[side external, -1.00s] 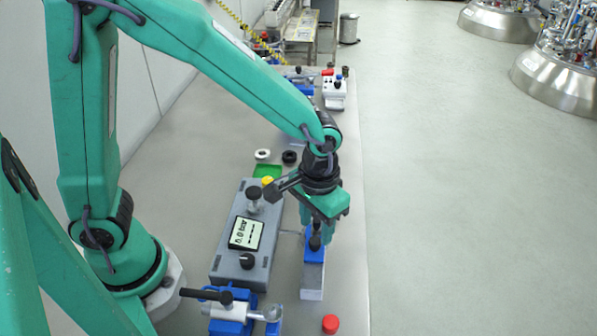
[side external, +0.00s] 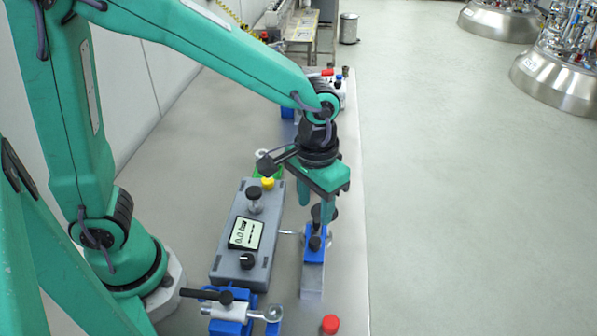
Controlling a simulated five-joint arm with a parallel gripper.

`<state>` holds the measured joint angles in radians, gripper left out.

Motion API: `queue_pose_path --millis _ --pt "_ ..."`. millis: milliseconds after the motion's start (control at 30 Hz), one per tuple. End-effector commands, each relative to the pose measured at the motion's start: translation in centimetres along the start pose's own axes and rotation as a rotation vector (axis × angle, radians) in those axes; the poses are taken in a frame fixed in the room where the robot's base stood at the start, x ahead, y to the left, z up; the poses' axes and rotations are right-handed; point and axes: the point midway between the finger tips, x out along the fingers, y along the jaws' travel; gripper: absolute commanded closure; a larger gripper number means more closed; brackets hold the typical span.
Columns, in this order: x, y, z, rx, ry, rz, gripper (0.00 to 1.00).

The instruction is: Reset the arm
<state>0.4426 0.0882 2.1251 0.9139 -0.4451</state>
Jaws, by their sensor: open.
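My green arm reaches over the bench from the left. My gripper (side external: 315,208) points down with its two fingers apart, over a blue and white block (side external: 313,268) with black knobs on top. One finger is in front of or beside the upper black knob; I cannot tell whether they touch. Nothing is seen held between the fingers.
A grey box with a display (side external: 246,232) stands left of the block. A blue clamp with a black handle (side external: 232,315) is at the front, and a red cap (side external: 330,324) lies near the right edge. A white device stands at the back.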

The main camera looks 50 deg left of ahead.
Motion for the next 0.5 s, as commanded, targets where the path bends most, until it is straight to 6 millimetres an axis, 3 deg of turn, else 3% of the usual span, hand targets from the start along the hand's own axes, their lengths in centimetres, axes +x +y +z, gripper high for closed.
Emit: queue_pose_path --millis 500 --pt "-6.1 -6.8 2.2 -0.004 0.18 0.048 0.55"
